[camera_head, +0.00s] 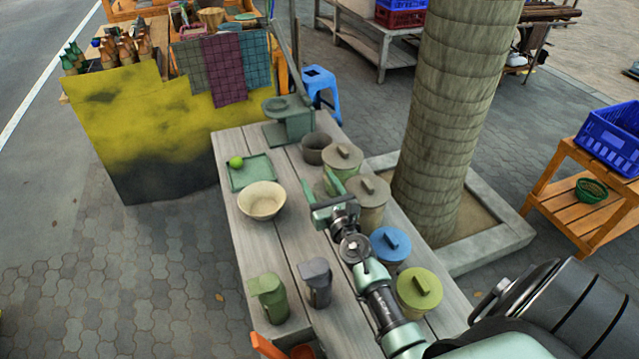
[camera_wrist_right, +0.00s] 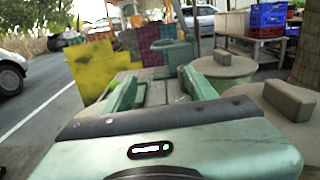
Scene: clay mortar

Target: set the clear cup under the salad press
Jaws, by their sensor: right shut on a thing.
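The salad press (camera_head: 290,117) is a grey-green stand with a round top at the far end of the plank table; it also shows in the wrist view (camera_wrist_right: 178,52). My right gripper (camera_head: 317,178) is above the middle of the table, nearer than the press and right of the cream bowl. Its two green fingers (camera_wrist_right: 162,88) stand apart, shut on the clear cup (camera_wrist_right: 157,93). The cup is see-through, so its outline is barely visible between the fingers. My left gripper is not in view.
The cream bowl (camera_head: 262,201) and a green tray (camera_head: 250,172) with a lime (camera_head: 236,162) are on the table's left. Lidded pots, one with a blue lid (camera_head: 391,244), line the right. Two jugs (camera_head: 317,280) stand nearer. A tree trunk (camera_head: 450,110) rises beyond the right edge.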

